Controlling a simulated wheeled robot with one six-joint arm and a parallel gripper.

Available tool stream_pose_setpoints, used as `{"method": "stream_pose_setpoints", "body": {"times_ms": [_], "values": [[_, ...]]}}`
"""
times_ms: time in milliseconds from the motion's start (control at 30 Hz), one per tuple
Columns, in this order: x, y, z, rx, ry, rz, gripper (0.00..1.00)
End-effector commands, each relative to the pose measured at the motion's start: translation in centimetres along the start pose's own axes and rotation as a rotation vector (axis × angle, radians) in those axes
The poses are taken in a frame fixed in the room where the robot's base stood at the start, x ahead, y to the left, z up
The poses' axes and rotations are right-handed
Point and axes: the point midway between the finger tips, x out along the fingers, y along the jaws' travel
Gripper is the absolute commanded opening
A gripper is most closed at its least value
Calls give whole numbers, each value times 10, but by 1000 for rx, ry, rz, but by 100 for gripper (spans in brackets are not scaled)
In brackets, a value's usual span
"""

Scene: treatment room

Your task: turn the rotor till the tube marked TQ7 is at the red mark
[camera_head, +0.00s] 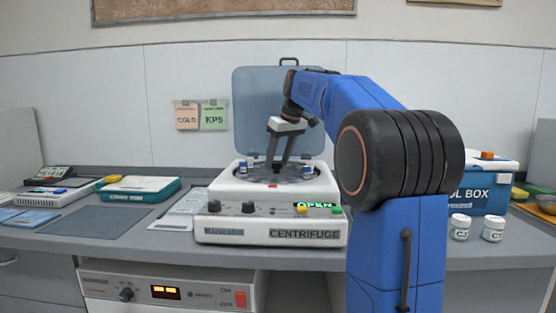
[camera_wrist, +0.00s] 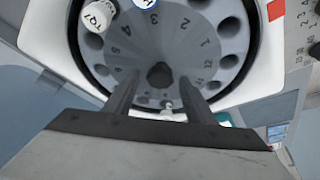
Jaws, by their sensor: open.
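The grey rotor (camera_wrist: 165,45) with numbered holes fills the upper wrist view and sits in the white centrifuge (camera_head: 215,188). A white-capped tube whose label appears to read TQ7 (camera_wrist: 98,16) stands at the rotor's upper left, near numbers 4 and 5. A second tube (camera_wrist: 147,3) with blue lettering is cut off at the top edge. The red mark (camera_wrist: 276,10) is on the white housing at the upper right, well apart from TQ7. My gripper (camera_wrist: 157,85) is open and points down over the rotor's middle, fingers either side of the hub area. Contact cannot be told.
The centrifuge lid (camera_head: 262,105) stands raised behind the rotor. The display (camera_head: 314,205) reads OPEN. Two white jars (camera_head: 459,227) and a blue toolbox (camera_head: 487,192) stand right. A teal case (camera_head: 140,189) and a dark mat (camera_head: 95,222) lie left.

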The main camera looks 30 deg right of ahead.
Motion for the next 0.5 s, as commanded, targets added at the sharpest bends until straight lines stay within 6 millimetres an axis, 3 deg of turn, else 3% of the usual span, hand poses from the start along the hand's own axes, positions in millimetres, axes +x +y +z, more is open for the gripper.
{"method": "stream_pose_setpoints", "body": {"times_ms": [267, 467, 500], "values": [[1, 0, 0, 0, 0, 0, 50], [1, 0, 0, 0, 0, 0, 2], [1, 0, 0, 0, 0, 0, 0]]}}
